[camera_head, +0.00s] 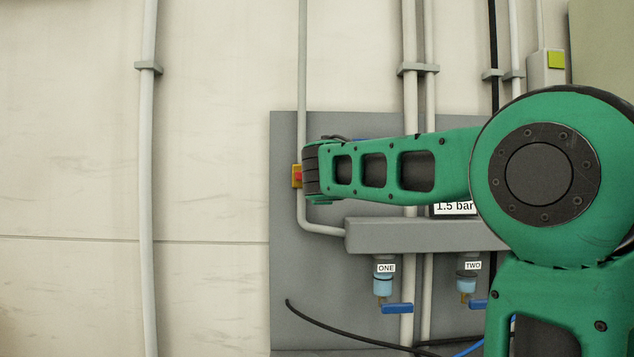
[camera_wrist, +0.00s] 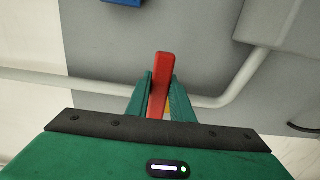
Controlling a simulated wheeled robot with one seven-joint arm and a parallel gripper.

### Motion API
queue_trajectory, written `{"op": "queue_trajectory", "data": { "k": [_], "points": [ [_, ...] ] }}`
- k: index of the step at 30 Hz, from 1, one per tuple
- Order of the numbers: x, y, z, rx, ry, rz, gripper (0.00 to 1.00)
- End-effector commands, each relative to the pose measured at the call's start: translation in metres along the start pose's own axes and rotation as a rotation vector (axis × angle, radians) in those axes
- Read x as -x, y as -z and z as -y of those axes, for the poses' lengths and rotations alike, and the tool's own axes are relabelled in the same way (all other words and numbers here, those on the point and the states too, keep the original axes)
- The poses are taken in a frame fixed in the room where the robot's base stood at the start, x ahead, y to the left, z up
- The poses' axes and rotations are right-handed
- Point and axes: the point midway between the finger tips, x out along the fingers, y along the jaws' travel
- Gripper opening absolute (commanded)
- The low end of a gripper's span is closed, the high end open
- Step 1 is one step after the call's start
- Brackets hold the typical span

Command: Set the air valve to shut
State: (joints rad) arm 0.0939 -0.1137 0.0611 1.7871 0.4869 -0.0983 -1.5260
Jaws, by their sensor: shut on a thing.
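The air valve shows in the head view as a small red part on a yellow piece (camera_head: 296,183) beside the vertical grey pipe, at the panel's left side. My arm covers whatever lies to its right. In the wrist view its red handle (camera_wrist: 161,68) stands between the two green fingers of my gripper (camera_wrist: 160,84), which is shut on it. The handle appears to lie roughly across the pale pipe (camera_wrist: 55,80), leaning slightly. A bit of yellow shows beside the handle's lower end. My fingertips are hidden in the head view.
A grey manifold (camera_head: 395,235) sits below my arm, with blue-levered outlets labelled ONE (camera_head: 397,308) and TWO (camera_head: 478,304). A black hose (camera_head: 335,331) curves below. The pale wall (camera_head: 215,150) left of the panel is clear except for a vertical pipe (camera_head: 146,200).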

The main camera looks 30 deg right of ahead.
Motion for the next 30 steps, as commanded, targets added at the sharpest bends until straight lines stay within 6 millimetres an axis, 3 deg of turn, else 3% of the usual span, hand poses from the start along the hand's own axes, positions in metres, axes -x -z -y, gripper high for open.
{"op": "queue_trajectory", "data": {
  "k": [1,4,5,6,7,19,30],
  "points": [
    [0.001,0.01,0.0,0.002,-0.001,-0.019,0.0],
    [0.001,0.01,0.0,0.002,-0.001,-0.019,0.0],
    [0.001,0.01,0.0,0.001,-0.001,-0.019,0.28],
    [0.001,0.009,0.0,0.001,-0.001,-0.018,0.37],
    [0.001,0.009,0.0,0.001,-0.001,-0.017,0.39],
    [0.008,0.004,-0.001,0.0,-0.001,-0.008,0.39],
    [0.072,0.006,0.0,0.0,-0.002,-0.012,0.39]
  ]
}}
